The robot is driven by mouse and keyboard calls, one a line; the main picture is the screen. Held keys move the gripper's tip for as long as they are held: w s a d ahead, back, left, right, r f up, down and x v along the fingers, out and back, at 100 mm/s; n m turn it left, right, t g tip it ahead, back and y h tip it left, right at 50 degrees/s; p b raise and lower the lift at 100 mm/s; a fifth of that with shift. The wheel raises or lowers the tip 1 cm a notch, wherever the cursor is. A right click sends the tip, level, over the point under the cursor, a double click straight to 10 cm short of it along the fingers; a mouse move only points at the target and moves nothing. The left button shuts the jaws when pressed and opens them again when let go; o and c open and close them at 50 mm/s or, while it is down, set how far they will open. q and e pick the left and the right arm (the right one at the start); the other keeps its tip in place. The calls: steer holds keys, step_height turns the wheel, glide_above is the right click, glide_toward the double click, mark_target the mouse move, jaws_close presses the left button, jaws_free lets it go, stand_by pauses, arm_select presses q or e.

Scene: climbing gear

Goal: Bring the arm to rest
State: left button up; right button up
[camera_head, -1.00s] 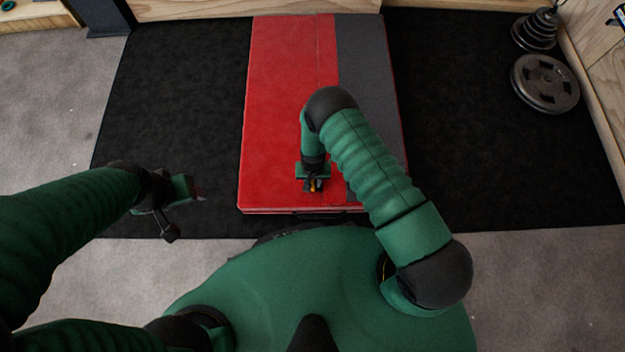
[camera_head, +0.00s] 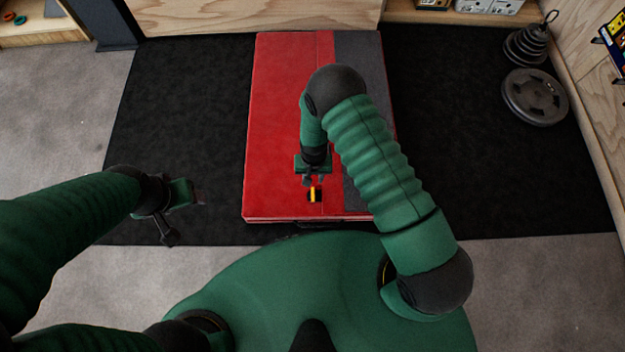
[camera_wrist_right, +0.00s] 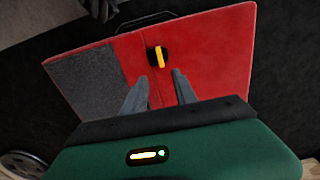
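My right gripper (camera_head: 315,178) hangs over the red crash mat (camera_head: 275,130), a little behind a small black and yellow object (camera_head: 315,195). In the right wrist view its two fingers (camera_wrist_right: 161,82) are apart and empty. The black and yellow object (camera_wrist_right: 158,55) lies on the red mat (camera_wrist_right: 215,50) beyond the fingertips, apart from them. My left gripper (camera_head: 190,203) is at the left over the black floor mat; its fingers are too small and dark to judge.
The crash mat has a grey strip (camera_head: 363,120) along its right part. Black floor matting (camera_head: 180,90) lies around it. Weight plates (camera_head: 535,97) stand at the far right. A wooden shelf (camera_head: 40,33) is at the far left.

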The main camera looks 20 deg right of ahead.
steer(key=shift+r, duration=0.8)
steer(key=s+d+r+n+t, duration=0.1)
steer(key=d+r, duration=0.1)
steer(key=r, duration=1)
steer(key=s+d+r+n+t, duration=0.1)
steer(key=s+d+r, duration=0.1)
steer(key=r, duration=0.9)
steer(key=s+d+r+n, duration=0.1)
steer(key=s+d+r, duration=0.2)
steer(key=s+r, duration=0.45)
step_height(320, 180, up, 30)
steer(key=w+p, duration=0.1)
steer(key=p, duration=2.9)
steer(key=shift+a+f+t, duration=0.15)
steer(key=shift+t, duration=0.15)
